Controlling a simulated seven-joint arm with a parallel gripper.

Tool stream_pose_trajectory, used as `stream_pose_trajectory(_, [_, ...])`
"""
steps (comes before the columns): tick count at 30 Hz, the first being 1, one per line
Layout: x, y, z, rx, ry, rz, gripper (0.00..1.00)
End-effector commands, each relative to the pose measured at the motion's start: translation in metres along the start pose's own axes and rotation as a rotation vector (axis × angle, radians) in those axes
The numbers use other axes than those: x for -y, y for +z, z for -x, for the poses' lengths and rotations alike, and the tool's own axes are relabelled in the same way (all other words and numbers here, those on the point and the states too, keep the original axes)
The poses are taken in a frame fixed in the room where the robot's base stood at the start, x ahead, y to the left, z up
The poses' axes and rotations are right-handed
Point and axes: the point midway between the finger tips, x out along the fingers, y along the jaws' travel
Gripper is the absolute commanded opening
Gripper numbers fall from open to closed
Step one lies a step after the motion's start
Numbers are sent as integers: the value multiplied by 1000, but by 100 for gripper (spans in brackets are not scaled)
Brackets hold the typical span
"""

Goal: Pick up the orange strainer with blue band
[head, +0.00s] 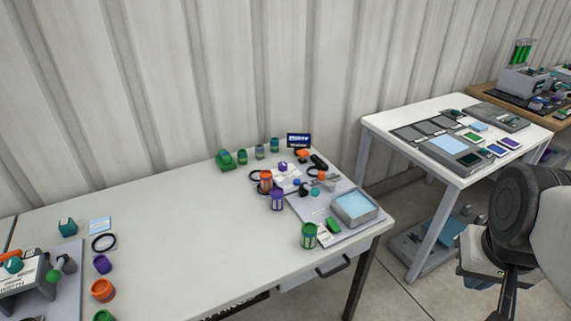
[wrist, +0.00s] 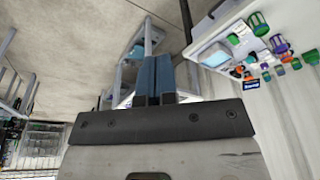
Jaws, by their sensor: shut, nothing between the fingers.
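An orange strainer (head: 265,182) with what looks like a bluish band stands upright on the white table, at the left side of the grey board. Another orange cylinder (head: 103,291) stands at the front left of the table; its band is too small to tell. My gripper shows in the wrist view (wrist: 154,78), its two blue-grey fingers together and empty. It is far from the strainer, off the table's right side. In the head view my arm is at the right edge, and the fingertips are not clear there.
A purple cylinder (head: 277,200) stands close to the strainer, with black rings and small tools around it. A green cylinder (head: 309,236) and a grey tray (head: 372,216) are nearer the front. A second table (head: 378,122) stands to the right. The table's middle is clear.

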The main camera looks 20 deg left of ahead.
Motion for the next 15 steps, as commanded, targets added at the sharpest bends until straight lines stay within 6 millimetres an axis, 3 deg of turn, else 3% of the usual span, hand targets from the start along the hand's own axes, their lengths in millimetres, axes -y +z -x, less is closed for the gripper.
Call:
stream_pose_trajectory(7, [0,0,0,0,0,0,2])
stream_pose_trajectory(15, [0,0,0,0,0,0,43])
